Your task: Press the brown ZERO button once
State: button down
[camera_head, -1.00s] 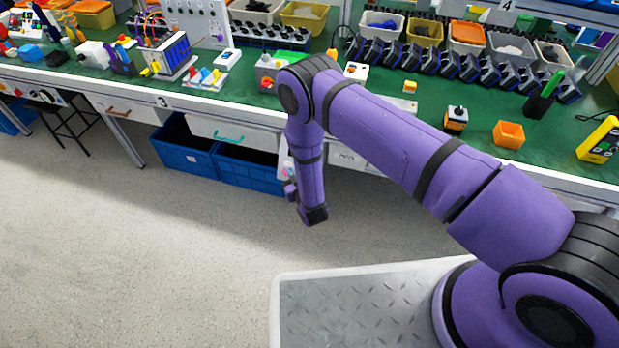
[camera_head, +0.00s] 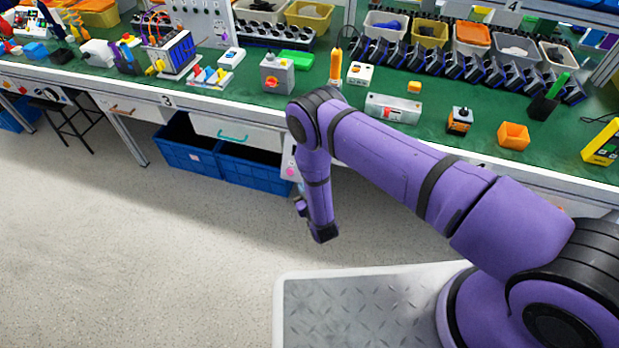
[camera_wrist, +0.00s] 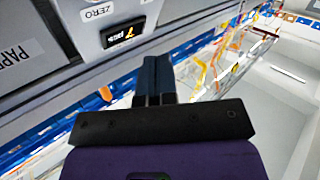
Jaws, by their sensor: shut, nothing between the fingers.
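In the wrist view, a grey panel (camera_wrist: 40,62) fills the upper left. I cannot make out a brown button for certain. My gripper (camera_wrist: 154,66) is shut and empty, its dark fingers pointing up the picture. The fingertips lie below and right of the label and dark part, apparently apart from the panel.
The floor in front is clear.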

jog(key=w+d+f, duration=0.2)
jog(key=w+f, duration=0.1)
jog(key=w, duration=0.3)
jog(key=shift+f, duration=0.25)
jog(key=shift+d, duration=0.1)
dwell(1.9)
jog(key=shift+w+d+f, duration=0.1)
jog(key=shift+w+f, duration=0.1)
jog(key=shift+w, duration=0.1)
jog(key=shift+w+d+f, duration=0.15)
jog(key=shift+w+f, duration=0.05)
jog(key=shift+w, duration=0.15)
dwell(0.8)
jog(key=shift+s, duration=0.15)
jog(key=shift+s+a+r, duration=0.25)
jog(key=shift+s+r, duration=0.15)
jog(key=shift+s, duration=0.15)
dwell(0.3)
jog(key=shift+s+a+r, duration=0.25)
jog(key=shift+s+r, duration=0.15)
jog(key=shift+s, duration=0.3)
jog(key=shift+s+a+r, duration=0.3)
jog(key=shift+s+r, duration=0.15)
jog(key=shift+s, duration=0.2)
jog(key=shift+s+a+r, duration=0.25)
jog(key=shift+s+r, duration=0.15)
jog(key=shift+s, duration=0.3)
